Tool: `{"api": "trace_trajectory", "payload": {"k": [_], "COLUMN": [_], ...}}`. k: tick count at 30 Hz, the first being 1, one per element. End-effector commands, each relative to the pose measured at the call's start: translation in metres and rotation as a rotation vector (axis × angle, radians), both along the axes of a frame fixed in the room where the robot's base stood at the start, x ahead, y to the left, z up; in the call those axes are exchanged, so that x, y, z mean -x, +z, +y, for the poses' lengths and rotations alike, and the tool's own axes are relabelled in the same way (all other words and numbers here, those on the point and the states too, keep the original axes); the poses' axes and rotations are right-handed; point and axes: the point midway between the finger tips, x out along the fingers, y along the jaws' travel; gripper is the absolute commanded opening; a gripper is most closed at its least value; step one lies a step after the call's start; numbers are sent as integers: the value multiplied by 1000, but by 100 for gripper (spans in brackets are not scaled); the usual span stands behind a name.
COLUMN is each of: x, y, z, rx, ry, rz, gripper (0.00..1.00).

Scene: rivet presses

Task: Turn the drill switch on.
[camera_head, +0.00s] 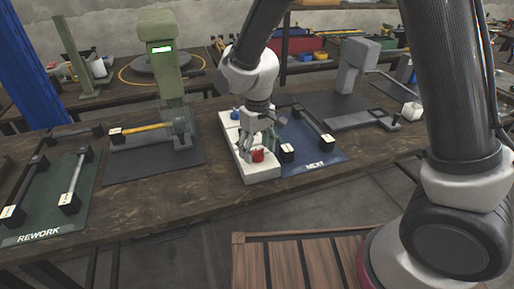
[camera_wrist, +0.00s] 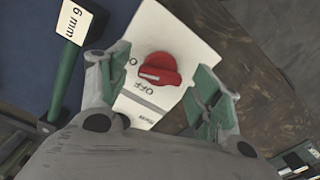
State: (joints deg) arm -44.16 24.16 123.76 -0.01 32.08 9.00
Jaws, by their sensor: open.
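The red rotary switch (camera_wrist: 160,68) sits on a white panel (camera_wrist: 150,112) with an "OFF" label beside it; a pale mark shows on the knob's lower left side. In the head view the red switch (camera_head: 258,155) is at the near end of the long white panel (camera_head: 262,175). My gripper (camera_wrist: 160,63) is open, with one finger on each side of the switch in the wrist view. In the head view my gripper (camera_head: 256,138) is just above the switch. I cannot tell whether the fingers touch it.
A blue "NEXT" mat (camera_head: 330,158) with rods and labelled blocks lies right of the panel. A green press (camera_head: 162,60) with a lit display stands to the left, and a grey press (camera_head: 352,68) to the right. A green "REWORK" mat (camera_head: 50,220) lies far left.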

Motion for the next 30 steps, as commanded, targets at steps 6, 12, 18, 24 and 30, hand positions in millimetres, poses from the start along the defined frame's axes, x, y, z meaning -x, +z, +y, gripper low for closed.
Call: {"api": "trace_trajectory", "payload": {"k": [6,12,18,24,30], "x": [-1,-1,-1,0,0], "y": [28,74,108,119,120], "z": [1,1,1,0,0], "rx": [-4,-4,-3,-1,-1], "ry": [0,0,0,0,0], "rz": [-4,-4,-3,-1,-1], "gripper": [64,64,64,64,64]}}
